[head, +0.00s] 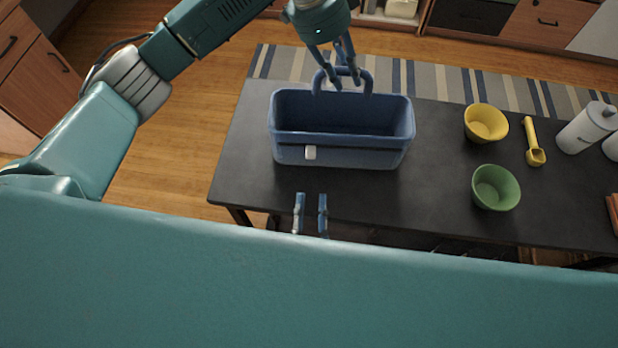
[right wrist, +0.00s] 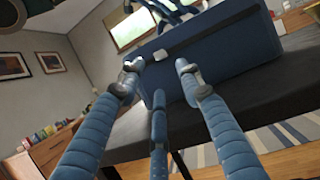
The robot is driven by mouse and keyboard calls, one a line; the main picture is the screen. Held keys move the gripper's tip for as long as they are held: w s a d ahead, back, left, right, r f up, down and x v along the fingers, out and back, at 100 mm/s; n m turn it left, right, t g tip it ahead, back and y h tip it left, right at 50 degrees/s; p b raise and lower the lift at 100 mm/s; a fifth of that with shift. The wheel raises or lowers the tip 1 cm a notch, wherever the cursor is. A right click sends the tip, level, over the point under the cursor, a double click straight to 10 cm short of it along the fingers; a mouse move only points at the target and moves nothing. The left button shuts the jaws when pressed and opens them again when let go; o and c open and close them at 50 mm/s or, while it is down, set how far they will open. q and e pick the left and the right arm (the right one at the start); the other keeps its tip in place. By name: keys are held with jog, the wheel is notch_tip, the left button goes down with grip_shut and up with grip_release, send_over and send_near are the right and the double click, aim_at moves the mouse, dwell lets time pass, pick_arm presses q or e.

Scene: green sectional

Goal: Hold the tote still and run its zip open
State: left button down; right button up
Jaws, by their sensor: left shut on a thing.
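The blue tote (head: 390,157) stands upright on the dark table, its top open and a dark line running across its front. A small white zip pull (head: 310,152) is at the left part of that line; it also shows in the right wrist view (right wrist: 160,54). My left gripper (head: 338,84) is shut on the tote's looped handle (head: 367,80) at the back. My right gripper (head: 311,202) is open and empty, in front of the tote and apart from it, roughly in line with the pull. In the right wrist view its spread fingers point at the tote (right wrist: 225,40).
On the table (head: 430,190), right of the tote, are a yellow bowl (head: 486,124), a green bowl (head: 496,188), a yellow scoop (head: 534,140) and a white bottle (head: 587,127). The tabletop between tote and bowls is clear. A striped rug (head: 430,82) lies behind.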

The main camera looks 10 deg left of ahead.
jog(key=shift+v, duration=1.55)
